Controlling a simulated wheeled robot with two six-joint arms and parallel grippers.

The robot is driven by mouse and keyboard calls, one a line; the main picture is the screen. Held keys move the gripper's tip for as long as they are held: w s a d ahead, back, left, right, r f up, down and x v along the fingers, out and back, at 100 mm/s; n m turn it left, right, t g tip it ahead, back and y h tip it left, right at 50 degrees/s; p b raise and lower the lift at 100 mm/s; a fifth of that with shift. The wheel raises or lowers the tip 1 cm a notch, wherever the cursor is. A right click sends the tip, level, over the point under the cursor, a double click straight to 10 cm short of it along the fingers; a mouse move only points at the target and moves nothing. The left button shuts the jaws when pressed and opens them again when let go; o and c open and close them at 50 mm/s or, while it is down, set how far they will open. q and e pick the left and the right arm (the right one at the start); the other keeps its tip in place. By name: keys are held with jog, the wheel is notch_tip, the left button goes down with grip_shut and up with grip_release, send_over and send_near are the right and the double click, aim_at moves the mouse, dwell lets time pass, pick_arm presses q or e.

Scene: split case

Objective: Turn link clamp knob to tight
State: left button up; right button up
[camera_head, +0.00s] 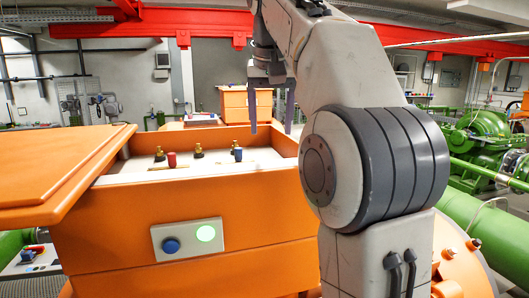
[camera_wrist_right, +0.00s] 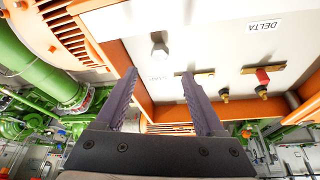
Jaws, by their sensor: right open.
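The orange case (camera_head: 185,262) stands open, with a pale panel (camera_head: 130,178) inside carrying brass terminals (camera_head: 198,150), a red knob (camera_head: 172,159) and a blue knob (camera_head: 238,155). I cannot tell which knob is the link clamp knob. My right gripper (camera_head: 271,128) is open and empty, fingers down, at the case's right side. In the right wrist view my gripper (camera_wrist_right: 160,74) spreads before the panel (camera_wrist_right: 215,45). A grey round knob or bolt (camera_wrist_right: 159,51) lies beyond the fingertips. The red knob (camera_wrist_right: 262,76) on a brass bar is right of the fingers. My left gripper is out of view.
The orange lid (camera_head: 60,175) juts out left. A front plate (camera_head: 187,240) bears a blue button and a lit green one. Green machinery (camera_head: 485,140) stands at right.

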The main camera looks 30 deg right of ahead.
jog(key=x, duration=1)
jog(key=shift+w+d+f, duration=0.1)
jog(key=shift+w+d, duration=0.1)
jog(key=shift+w, duration=0.05)
grip_shut()
